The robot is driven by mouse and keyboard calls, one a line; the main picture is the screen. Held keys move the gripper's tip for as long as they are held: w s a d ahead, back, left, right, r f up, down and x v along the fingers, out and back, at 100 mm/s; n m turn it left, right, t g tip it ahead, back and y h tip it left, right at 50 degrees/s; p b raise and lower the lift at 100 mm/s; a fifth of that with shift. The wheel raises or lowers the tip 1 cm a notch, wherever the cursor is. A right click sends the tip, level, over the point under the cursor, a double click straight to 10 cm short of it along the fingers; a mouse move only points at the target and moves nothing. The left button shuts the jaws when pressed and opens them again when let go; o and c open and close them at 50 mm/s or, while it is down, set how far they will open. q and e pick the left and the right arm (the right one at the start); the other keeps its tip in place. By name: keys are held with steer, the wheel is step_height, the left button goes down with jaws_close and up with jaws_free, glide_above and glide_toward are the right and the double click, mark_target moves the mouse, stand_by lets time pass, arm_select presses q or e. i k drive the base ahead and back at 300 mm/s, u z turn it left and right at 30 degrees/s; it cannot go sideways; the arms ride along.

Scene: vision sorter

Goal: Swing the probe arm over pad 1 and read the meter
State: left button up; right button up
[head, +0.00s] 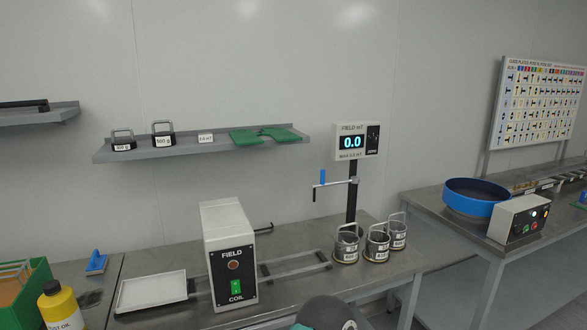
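The meter (351,142) is a white box on a black post (352,203) at the back of the middle bench. It is labelled FIELD mT and its blue display reads 0.0. The probe arm (336,184) is a thin grey rod reaching left from the post, with a blue handle (323,177) upright near its left end and a short tip hanging down. Three dark wire-handled canisters (377,245) stand in front of and right of the post. I cannot make out a pad marked 1. Neither of my grippers is in view; only a grey rounded part of my arm shows at the bottom edge.
A white FIELD COIL box (231,258) with a green switch stands on the bench, with a white tray (152,291) to its left and rails to its right. A wall shelf (204,149) holds weights and green gloves. A blue round pan (475,197) sits on the right bench.

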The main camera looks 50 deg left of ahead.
mark_target(334, 184)
steer(key=u, duration=0.5)
steer(key=i, duration=1.05)
steer(key=u, duration=0.75)
steer(key=k, duration=0.7)
steer(key=u, duration=0.15)
steer(key=i, duration=0.75)
